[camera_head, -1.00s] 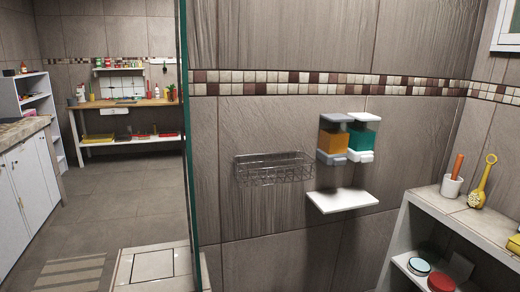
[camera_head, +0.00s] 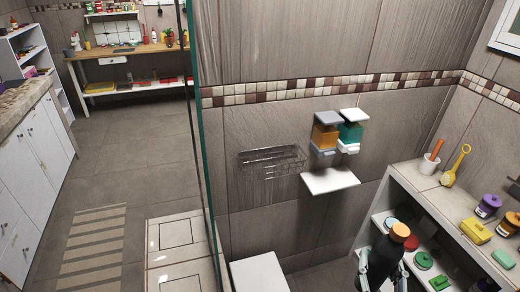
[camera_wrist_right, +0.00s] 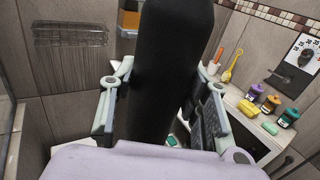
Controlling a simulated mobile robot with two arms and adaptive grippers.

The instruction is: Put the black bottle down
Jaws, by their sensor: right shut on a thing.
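The black bottle (camera_head: 383,258) has an orange cap and stands roughly upright at the lower right of the head view, in front of the shelf unit. My right gripper (camera_head: 382,275) is shut on it, with a finger on each side. In the right wrist view the bottle (camera_wrist_right: 165,70) fills the middle, between the fingers of the right gripper (camera_wrist_right: 160,112). The bottle's lower end is hidden in both views. My left gripper is not in view.
A white shelf unit (camera_head: 408,184) at the right holds a brush cup, a yellow brush, jars and soaps. A small white wall shelf (camera_head: 330,181) is bare. A wire basket (camera_head: 272,160) and two dispensers hang on the wall. A white surface (camera_head: 258,274) is at bottom centre.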

